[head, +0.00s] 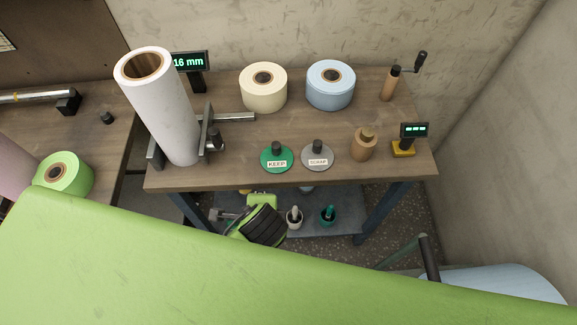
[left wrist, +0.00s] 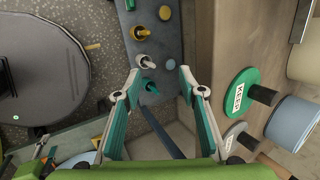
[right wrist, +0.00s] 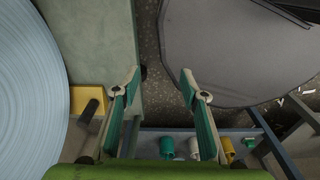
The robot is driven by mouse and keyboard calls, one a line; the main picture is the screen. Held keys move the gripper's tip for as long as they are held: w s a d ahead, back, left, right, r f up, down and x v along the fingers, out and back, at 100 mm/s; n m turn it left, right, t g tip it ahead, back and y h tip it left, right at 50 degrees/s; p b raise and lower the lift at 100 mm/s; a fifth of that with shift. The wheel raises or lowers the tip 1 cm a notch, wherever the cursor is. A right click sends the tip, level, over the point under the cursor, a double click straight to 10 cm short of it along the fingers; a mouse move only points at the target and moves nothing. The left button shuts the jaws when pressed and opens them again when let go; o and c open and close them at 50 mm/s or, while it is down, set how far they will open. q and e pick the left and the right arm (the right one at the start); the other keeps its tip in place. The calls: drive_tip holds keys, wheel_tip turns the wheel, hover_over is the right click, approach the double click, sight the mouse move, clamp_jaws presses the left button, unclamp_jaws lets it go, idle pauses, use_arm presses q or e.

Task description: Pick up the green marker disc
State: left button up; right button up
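The green marker disc (head: 276,160), labelled KEEP with a dark knob, lies flat near the front edge of the wooden bench. A grey disc (head: 317,156) labelled SCRAP lies just right of it. The green disc also shows in the left wrist view (left wrist: 236,92), right of my left gripper (left wrist: 160,76). That gripper is open and empty, apart from the disc; in the head view its fingers are not clear. My right gripper (right wrist: 161,76) is open and empty above the floor; the head view does not show it.
A tall white roll (head: 164,110) leans at the bench's left. Cream (head: 262,93) and blue (head: 330,88) rolls stand behind the discs. A wooden peg piece (head: 364,146) stands right of them. A lower shelf (head: 345,222) holds small knobbed items.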

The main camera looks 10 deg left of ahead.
use_arm(q)
wheel_tip(320, 180, up, 4)
drive_tip(key=d+m+t+y, duration=0.1)
drive_tip(key=d+m, duration=0.1)
drive_tip(key=m, duration=0.2)
drive_tip(key=m+t+y, duration=0.2)
drive_tip(key=m+t, duration=0.4)
drive_tip(key=m, duration=0.5)
approach(277, 148)
drive_tip(key=x, duration=0.6)
drive_tip(key=shift+w+r+p, duration=0.15)
drive_tip(key=shift+r+p, duration=0.05)
drive_tip(key=shift+p, duration=0.1)
drive_tip(key=shift+p+x, duration=0.55)
drive_tip(key=shift+x, duration=2.15)
drive_tip(key=shift+f, duration=0.15)
clamp_jaws()
use_arm(e)
drive_tip(key=shift+s+d+r, duration=0.2)
drive_tip(key=shift+d+r, duration=0.25)
drive_tip(key=shift+r, duration=0.25)
